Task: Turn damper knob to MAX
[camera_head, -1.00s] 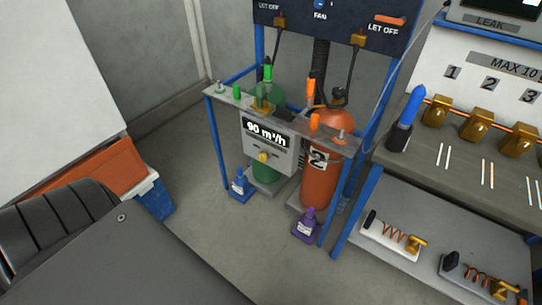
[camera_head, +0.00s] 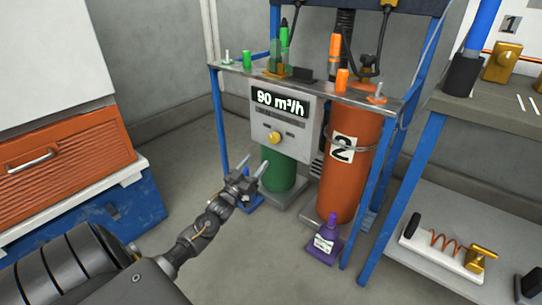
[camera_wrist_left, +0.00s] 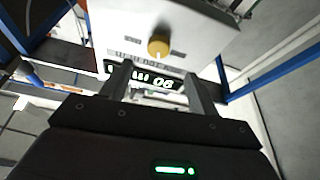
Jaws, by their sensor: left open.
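The damper knob (camera_head: 274,138) is a round yellow knob on the front of a white control box (camera_head: 300,125). A black display (camera_head: 279,100) above it reads "90 m³/h". My left gripper (camera_head: 252,176) is below and left of the knob, apart from it, with its fingers open and empty. In the left wrist view the knob (camera_wrist_left: 158,46) shows beyond and above the open fingers (camera_wrist_left: 160,82), and the display appears upside down between them. My right gripper is not in view.
A green cylinder (camera_head: 278,174) and an orange cylinder (camera_head: 346,185) marked 2 stand under the blue-framed shelf. A blue post (camera_head: 219,120) rises left of the box. A shelf (camera_head: 450,215) is at right.

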